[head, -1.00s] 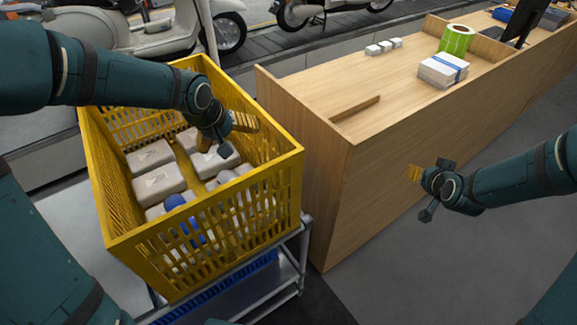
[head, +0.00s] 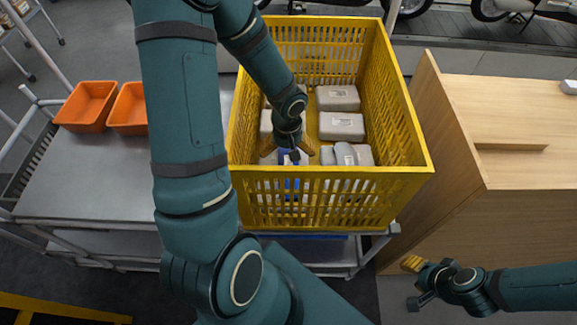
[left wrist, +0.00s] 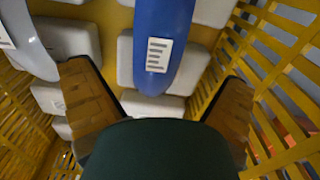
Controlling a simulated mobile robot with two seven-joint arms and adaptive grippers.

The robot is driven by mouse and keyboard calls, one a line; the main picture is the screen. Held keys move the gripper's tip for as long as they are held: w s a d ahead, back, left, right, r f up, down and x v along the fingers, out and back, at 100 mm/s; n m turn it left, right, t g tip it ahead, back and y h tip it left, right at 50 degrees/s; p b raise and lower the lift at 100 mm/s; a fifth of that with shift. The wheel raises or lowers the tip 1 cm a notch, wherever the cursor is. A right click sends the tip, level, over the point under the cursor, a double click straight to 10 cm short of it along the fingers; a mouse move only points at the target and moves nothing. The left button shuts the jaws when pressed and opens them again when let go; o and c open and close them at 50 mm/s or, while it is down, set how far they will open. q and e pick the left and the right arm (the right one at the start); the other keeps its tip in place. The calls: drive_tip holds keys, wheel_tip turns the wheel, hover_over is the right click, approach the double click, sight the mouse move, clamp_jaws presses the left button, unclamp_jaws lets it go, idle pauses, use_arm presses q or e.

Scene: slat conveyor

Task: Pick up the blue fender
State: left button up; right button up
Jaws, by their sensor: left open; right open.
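The blue fender (left wrist: 165,40) lies in the yellow crate (head: 400,130), with a white label on it. In the left wrist view it stands ahead of the fingers, nearer the right finger. In the head view only small blue parts (head: 290,186) show through the crate's front slats and below my gripper. My left gripper (head: 288,155) is open inside the crate above the fender; its two tan fingers (left wrist: 158,105) are apart with nothing between the tips that I can see gripped. My right gripper (head: 411,264) is open and empty, right of the crate.
Several grey-white boxes (head: 341,126) lie in the crate. A grey part (left wrist: 30,42) is near the left finger. The crate's walls surround my left gripper. Orange bins (head: 88,104) stand on the left cart; a wooden counter (head: 530,115) is at the right.

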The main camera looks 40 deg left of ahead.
sight(288, 162)
use_arm(q)
drive_tip(key=shift+d+f, duration=0.2)
drive_tip(key=shift+f, duration=2.7)
drive_tip(key=c, duration=1.4)
